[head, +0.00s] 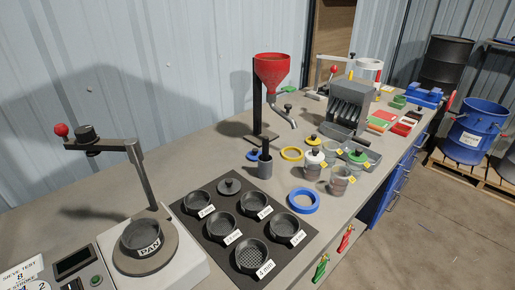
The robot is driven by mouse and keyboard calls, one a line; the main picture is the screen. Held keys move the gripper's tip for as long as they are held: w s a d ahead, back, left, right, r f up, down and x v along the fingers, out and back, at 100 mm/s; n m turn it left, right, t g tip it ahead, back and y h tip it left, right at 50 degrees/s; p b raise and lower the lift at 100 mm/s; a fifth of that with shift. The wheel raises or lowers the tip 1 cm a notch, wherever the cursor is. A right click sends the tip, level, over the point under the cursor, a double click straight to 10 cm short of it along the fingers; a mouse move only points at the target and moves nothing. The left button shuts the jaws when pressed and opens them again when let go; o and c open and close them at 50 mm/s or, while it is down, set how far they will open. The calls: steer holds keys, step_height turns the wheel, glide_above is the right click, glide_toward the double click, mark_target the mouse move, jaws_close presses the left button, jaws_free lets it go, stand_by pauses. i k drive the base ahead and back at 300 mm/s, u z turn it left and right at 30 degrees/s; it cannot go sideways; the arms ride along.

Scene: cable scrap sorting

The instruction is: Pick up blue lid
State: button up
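A small blue lid (252,155) with a knob on top lies on the grey bench in the head view, just left of a grey cup (265,169). The cup partly overlaps its right side. A larger blue ring (303,201) lies flat nearer the front edge, with an open middle. My gripper is not in view.
Several jars, one with a green lid (357,157), stand right of the cup. A yellow ring (292,154) lies behind it. A red funnel (272,70) on a stand rises behind the blue lid. A black tray (190,207) with several sieve pans sits in front.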

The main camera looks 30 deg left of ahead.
mark_target(253, 156)
steer(key=u, duration=0.4)
steer(key=i, duration=0.6)
steer(key=u, duration=0.95)
steer(key=i, duration=0.3)
steer(key=u, duration=0.35)
